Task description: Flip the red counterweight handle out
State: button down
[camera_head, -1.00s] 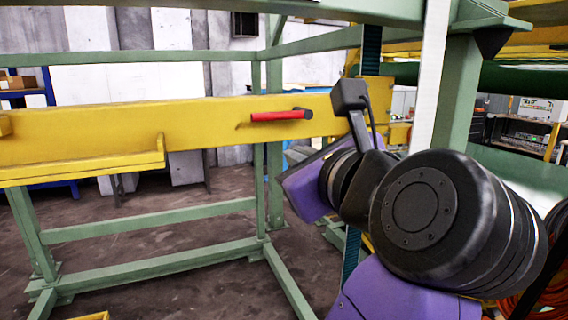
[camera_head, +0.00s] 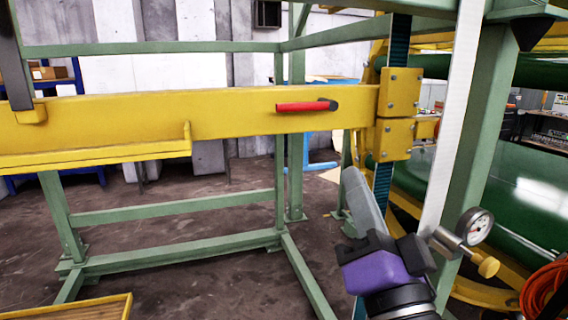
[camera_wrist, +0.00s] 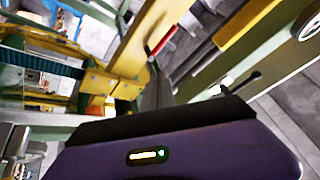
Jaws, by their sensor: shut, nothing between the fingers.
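The red counterweight handle (camera_head: 303,107) lies lengthwise along the face of the yellow beam (camera_head: 235,118). Its black pivot end (camera_head: 329,104) is at the right, and its red grip points left. The handle also shows as a small red strip in the wrist view (camera_wrist: 163,42). My gripper (camera_head: 352,175) is shut and empty, pointing up. It is below and to the right of the handle in the head view, clear of it.
Yellow bracket blocks (camera_head: 398,115) join the beam's right end at a toothed belt. A green post (camera_head: 482,130) and a pressure gauge (camera_head: 474,226) stand right of my gripper. Orange hose (camera_head: 545,285) is at lower right. The space before the handle looks open.

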jog(key=s+d+f+n+g+y, duration=0.1)
jog(key=s+d+f+n, duration=0.2)
jog(key=s+f+n, duration=0.5)
jog(key=s+d+f+n+g+y, duration=0.15)
jog(key=s+f, duration=0.45)
jog(key=f, duration=0.7)
jog(key=s+d+f+m+g+h, duration=0.1)
jog(key=s+d+f+g+h, duration=0.1)
jog(key=s+f, duration=0.5)
jog(key=s+d+f+m+g+h, duration=0.1)
jog(key=s+d+f+g+h, duration=0.2)
jog(key=s+f, duration=0.4)
jog(key=s+d+g, duration=0.1)
jog(key=s, duration=0.5)
jog(key=shift+s+f+m+h, duration=0.3)
jog(key=shift+s+m+h, duration=0.05)
jog(key=shift+d, duration=0.1)
